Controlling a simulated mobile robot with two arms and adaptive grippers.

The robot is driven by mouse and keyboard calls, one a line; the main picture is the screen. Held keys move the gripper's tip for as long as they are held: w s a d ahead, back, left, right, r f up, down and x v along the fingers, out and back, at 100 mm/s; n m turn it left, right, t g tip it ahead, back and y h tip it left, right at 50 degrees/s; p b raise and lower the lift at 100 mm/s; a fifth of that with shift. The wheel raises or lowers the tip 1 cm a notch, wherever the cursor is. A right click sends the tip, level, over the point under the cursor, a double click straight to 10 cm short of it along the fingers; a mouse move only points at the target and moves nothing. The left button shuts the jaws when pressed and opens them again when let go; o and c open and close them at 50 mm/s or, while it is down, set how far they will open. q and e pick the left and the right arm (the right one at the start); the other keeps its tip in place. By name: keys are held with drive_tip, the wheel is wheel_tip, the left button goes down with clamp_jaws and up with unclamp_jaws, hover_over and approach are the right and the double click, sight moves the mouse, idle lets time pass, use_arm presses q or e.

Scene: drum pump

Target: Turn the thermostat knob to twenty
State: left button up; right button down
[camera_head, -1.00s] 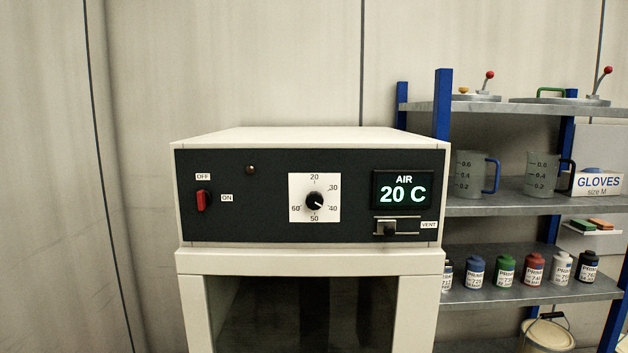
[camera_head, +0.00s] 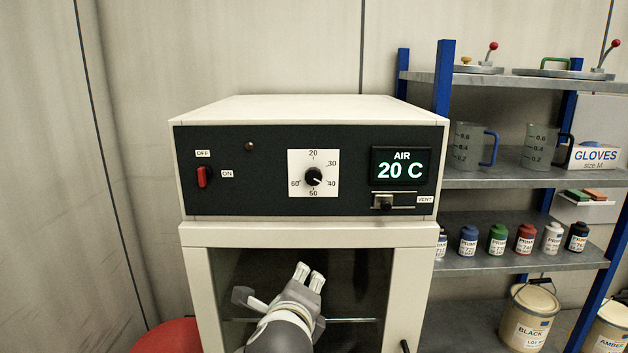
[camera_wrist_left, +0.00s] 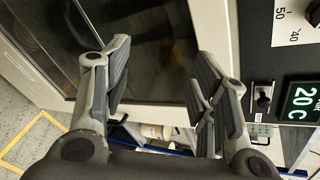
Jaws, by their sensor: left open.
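The thermostat knob (camera_head: 313,176) is a round black knob on a white dial plate (camera_head: 299,188) in the middle of the dark panel. Its white pointer line aims to the lower right, near the 40 mark. My left gripper (camera_head: 308,276) is below the panel, in front of the cabinet's glass door, apart from the knob. In the left wrist view its fingers (camera_wrist_left: 163,62) are spread and empty. My right gripper is not in view.
The display (camera_head: 401,168) reads AIR 20 C, above the vent slider (camera_head: 383,203). A red switch (camera_head: 202,177) is on the panel's left. Shelves (camera_head: 480,180) with jugs and bottles stand to the right. The space directly before the knob is clear.

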sight(314, 179)
use_arm(q)
drive_tip(key=w+d+r+m+t+y, duration=0.15)
drive_tip(key=r+m, duration=0.25)
drive_tip(key=r, duration=0.4)
drive_tip(key=w+d+r+m+t, duration=0.2)
drive_tip(key=r+m+t, duration=0.15)
drive_tip(key=r, duration=0.45)
drive_tip(key=shift+g, duration=0.3)
drive_tip(key=w+p, duration=0.1)
drive_tip(key=w, duration=0.2)
drive_tip(key=w+p, duration=0.2)
drive_tip(key=w, duration=0.1)
drive_tip(key=w+p, duration=0.1)
drive_tip(key=w, duration=0.1)
drive_tip(key=shift+w+a+r+p, duration=0.1)
drive_tip(key=shift+w+a+p, duration=0.2)
drive_tip(key=shift+w+a, duration=0.1)
drive_tip(key=shift+w, duration=0.75)
drive_tip(key=shift+c, duration=0.4)
drive_tip(key=c, duration=0.9)
